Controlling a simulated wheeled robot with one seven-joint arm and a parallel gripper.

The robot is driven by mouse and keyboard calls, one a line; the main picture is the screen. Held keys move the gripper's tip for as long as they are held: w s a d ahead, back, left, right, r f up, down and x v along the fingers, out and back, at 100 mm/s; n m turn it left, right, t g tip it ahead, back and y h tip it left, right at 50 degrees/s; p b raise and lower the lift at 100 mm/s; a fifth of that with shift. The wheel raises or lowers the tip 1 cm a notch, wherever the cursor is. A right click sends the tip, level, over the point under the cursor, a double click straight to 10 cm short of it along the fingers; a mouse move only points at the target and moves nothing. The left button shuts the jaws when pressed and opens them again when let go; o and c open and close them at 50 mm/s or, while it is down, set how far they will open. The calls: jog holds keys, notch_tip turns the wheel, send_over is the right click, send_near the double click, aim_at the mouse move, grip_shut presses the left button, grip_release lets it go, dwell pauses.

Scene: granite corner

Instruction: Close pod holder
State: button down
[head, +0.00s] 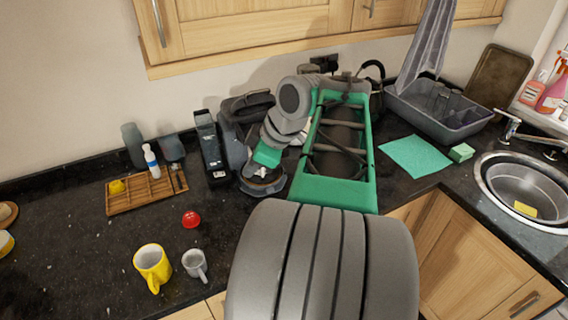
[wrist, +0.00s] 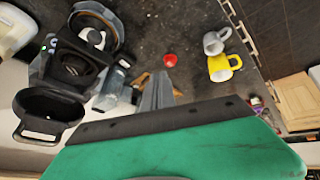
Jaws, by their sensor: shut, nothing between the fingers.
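The dark grey coffee machine (head: 232,143) stands on the counter by the back wall, partly hidden by my arm. Its top part, a dark loop that seems to be the pod holder (head: 252,106), is raised at the machine's top. In the wrist view the machine (wrist: 78,62) is at the left, with the loop-shaped pod holder (wrist: 50,117) swung out from the body at lower left, showing open. My gripper (wrist: 157,92) is shut and empty, its fingers to the right of the machine and apart from it in the picture. In the head view the fingertips are hard to make out.
A black and silver box-like device (head: 210,147) stands left of the machine. A grey dish tub (head: 440,105) is right.

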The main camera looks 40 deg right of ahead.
jog(key=s+d+r+n+t, duration=0.15)
jog(key=s+d+n, duration=0.25)
jog(key=s+d, duration=0.65)
jog(key=w+f, duration=0.7)
jog(key=w, duration=0.3)
jog(key=shift+w+b, duration=0.15)
jog(key=shift+b, duration=0.15)
jog(key=shift+d+f, duration=0.1)
jog(key=shift+d, duration=0.05)
